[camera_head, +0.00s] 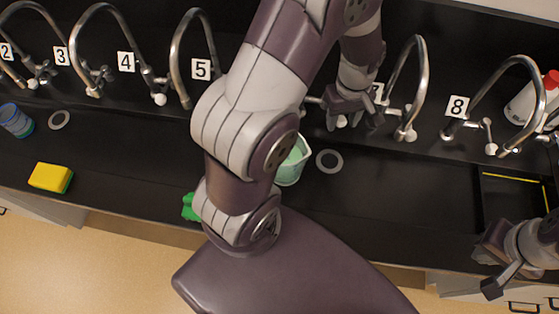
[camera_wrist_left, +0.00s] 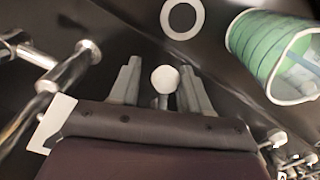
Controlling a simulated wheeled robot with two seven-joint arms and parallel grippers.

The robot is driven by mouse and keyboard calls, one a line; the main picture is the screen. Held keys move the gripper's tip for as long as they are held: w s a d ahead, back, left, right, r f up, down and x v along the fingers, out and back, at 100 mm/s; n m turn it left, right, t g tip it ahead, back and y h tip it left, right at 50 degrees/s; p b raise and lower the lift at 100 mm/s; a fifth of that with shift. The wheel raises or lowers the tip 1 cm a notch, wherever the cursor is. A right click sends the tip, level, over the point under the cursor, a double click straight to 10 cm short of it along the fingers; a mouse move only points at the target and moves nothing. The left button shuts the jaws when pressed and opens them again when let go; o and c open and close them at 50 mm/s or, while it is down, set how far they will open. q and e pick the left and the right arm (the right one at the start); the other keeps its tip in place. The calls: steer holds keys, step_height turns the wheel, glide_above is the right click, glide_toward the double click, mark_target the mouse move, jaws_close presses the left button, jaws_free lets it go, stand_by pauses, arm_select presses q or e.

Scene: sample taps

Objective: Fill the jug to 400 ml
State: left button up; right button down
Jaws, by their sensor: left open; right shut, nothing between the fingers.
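The jug (camera_head: 290,165) stands on the black counter, partly hidden behind my left arm. It looks pale green, and it also shows in the left wrist view (camera_wrist_left: 262,48) with an open top; its fill level cannot be read. My left gripper (camera_head: 343,112) is open by the tap with the partly hidden label 7 (camera_head: 377,92). In the left wrist view its fingers (camera_wrist_left: 162,85) stand on either side of a white tap knob (camera_wrist_left: 166,79), apart from the jug. My right gripper (camera_head: 490,268) is shut and empty at the counter's front right.
A row of numbered curved taps (camera_head: 424,75) lines the back. A pale ring (camera_head: 329,161) lies beside the jug. A yellow sponge (camera_head: 50,178), a blue cup (camera_head: 16,120) and a green object (camera_head: 189,207) are left. A red-capped white bottle (camera_head: 523,105) stands right.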

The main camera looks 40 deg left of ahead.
arm_select(q)
steer(key=shift+s+a, duration=0.95)
steer(key=shift+s, duration=0.25)
steer(key=shift+p, duration=0.3)
stand_by(0.9)
step_height(320, 180, up, 7)
steer(key=p, duration=0.7)
steer(key=shift+s+a, duration=0.35)
steer(key=shift+a, duration=0.05)
